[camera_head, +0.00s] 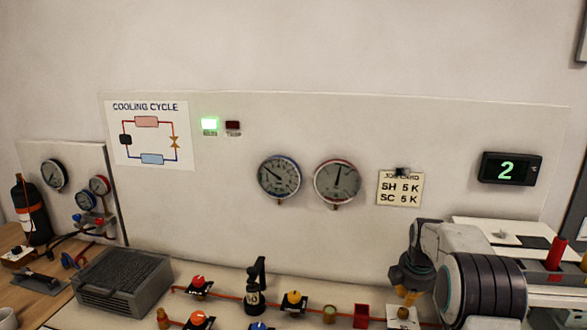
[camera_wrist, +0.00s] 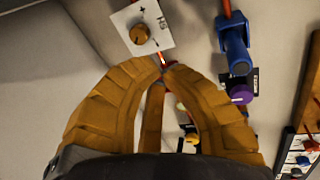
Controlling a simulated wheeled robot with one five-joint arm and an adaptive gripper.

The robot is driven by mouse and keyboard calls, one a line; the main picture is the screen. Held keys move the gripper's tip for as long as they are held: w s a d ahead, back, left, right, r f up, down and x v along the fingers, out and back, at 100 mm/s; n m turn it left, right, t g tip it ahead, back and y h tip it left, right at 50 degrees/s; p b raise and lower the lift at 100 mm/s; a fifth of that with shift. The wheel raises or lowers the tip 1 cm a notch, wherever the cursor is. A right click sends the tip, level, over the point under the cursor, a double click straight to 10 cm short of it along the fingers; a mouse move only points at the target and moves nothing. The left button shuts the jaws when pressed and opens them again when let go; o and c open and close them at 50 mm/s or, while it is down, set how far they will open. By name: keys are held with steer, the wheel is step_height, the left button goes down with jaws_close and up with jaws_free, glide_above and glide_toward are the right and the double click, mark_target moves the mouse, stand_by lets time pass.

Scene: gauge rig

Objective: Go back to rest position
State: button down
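My gripper (camera_head: 406,296) is at the lower right of the head view, pointing down over the rig's bench. In the wrist view, the orange-brown fingers of my gripper (camera_wrist: 164,65) curve together and their tips meet, with nothing visible between them. A small orange knob on a white plate (camera_wrist: 140,33) lies just beyond the fingertips, apart from them in the picture. The same white plate (camera_head: 398,321) shows below my gripper in the head view.
A blue valve (camera_wrist: 234,45) and a purple knob (camera_wrist: 241,94) are right of the fingers. Red (camera_head: 199,281) and orange (camera_head: 294,297) valves and a black upright fitting (camera_head: 255,289) line the bench. Two gauges (camera_head: 279,177) (camera_head: 337,181) hang on the panel. Space before the panel is open.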

steer(key=s+a+r+m, duration=0.35)
steer(key=s+r, duration=0.25)
steer(key=s, duration=0.3)
steer(key=s+a+r+m, duration=0.35)
steer(key=s+r, duration=0.25)
steer(key=s, duration=0.2)
steer(key=s+a+f+m, duration=0.1)
steer(key=s+a+m, duration=0.1)
steer(key=s, duration=0.8)
steer(key=s+a+m+t, duration=0.1)
steer(key=s+m, duration=0.4)
steer(key=s, duration=0.5)
steer(key=shift+a+f+y, duration=0.3)
steer(key=shift+a+f, duration=0.1)
steer(key=shift+a, duration=0.4)
steer(key=shift+s+d, duration=0.1)
